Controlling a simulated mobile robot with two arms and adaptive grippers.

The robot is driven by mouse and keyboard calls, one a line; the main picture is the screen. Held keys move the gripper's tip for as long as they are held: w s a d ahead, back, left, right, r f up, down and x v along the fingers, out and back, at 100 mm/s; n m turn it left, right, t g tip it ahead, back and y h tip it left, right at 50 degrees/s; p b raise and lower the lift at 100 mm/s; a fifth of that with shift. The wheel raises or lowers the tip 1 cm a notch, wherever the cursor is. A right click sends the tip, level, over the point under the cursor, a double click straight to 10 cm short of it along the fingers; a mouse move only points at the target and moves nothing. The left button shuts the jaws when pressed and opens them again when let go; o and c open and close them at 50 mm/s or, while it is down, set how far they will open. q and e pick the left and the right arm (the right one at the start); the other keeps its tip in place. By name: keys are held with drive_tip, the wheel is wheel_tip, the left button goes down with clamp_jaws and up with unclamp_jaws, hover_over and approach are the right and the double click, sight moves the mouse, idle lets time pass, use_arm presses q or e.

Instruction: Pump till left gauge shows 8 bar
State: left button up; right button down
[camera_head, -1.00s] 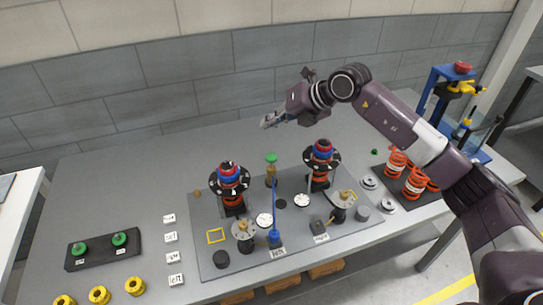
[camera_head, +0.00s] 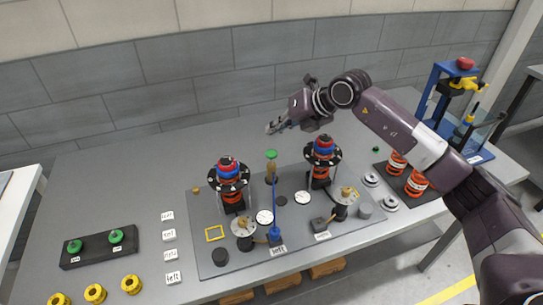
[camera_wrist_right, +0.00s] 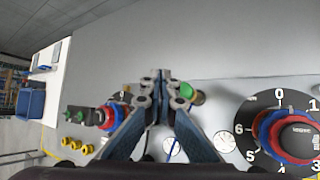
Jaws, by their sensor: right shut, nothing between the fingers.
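The left gauge (camera_head: 264,217) is a small white dial on the grey fixture plate (camera_head: 215,264); its reading is too small to tell. A second white gauge (camera_head: 302,198) sits to its right. A blue pump (camera_head: 275,234) with a long upright blue lever (camera_head: 275,205) stands between them at the front. Behind it is a brass valve with a green knob (camera_head: 271,154), also in the wrist view (camera_wrist_right: 186,92). My right gripper (camera_head: 270,128) is shut and empty, raised behind and above the green knob. Its fingertips (camera_wrist_right: 160,75) meet in the wrist view. My left gripper is out of view.
Two red-and-blue-topped units with black numbered dials (camera_head: 228,178) (camera_head: 322,156) flank the valve. Yellow rings (camera_head: 95,293), white labels (camera_head: 170,235) and a black tray (camera_head: 90,252) lie at left. Orange springs (camera_head: 416,183) and a blue press (camera_head: 455,110) stand at right.

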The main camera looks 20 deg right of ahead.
sight(272, 153)
use_arm(q)
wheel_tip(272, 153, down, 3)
drive_tip(key=b, duration=0.2)
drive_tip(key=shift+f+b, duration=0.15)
drive_tip(key=shift+b, duration=0.2)
use_arm(e)
wheel_tip(272, 153, down, 5)
use_arm(q)
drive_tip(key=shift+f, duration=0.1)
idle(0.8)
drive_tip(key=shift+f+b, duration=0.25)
drive_tip(key=shift+b, duration=0.05)
use_arm(e)
drive_tip(key=shift+f, duration=0.4)
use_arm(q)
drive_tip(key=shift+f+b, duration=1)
use_arm(e)
drive_tip(key=shift+s+f, duration=0.1)
drive_tip(key=shift+f, duration=1.3)
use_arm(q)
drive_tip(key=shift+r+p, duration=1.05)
use_arm(e)
drive_tip(key=shift+r, duration=1.85)
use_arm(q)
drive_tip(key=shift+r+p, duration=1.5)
use_arm(e)
drive_tip(key=shift+r, duration=2.5)
